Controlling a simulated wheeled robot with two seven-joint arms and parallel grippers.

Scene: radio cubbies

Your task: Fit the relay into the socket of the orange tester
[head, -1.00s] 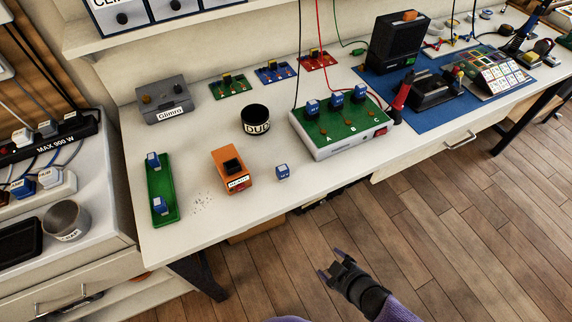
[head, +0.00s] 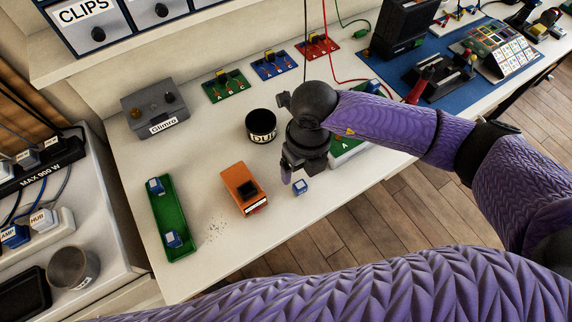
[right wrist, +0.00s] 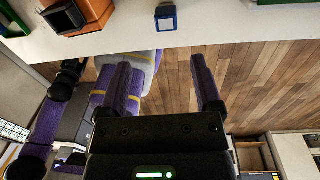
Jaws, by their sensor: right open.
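A small blue relay (head: 300,187) lies alone on the white bench near its front edge; the right wrist view shows it too (right wrist: 166,18), ahead of the fingers. The orange tester (head: 232,180) stands to its left with a dark socket on top; part of it shows in the right wrist view (right wrist: 54,20). My right gripper (head: 292,175) is open and empty above the bench, close to the relay, apart from it in the wrist view (right wrist: 160,62).
A green tray (head: 174,211) with two blue relays lies to the left. A black cup (head: 261,126) stands behind the relay. My right arm partly hides a green-topped box (head: 345,147). A grey box (head: 154,108) stands at back left. Bare bench lies around the tester.

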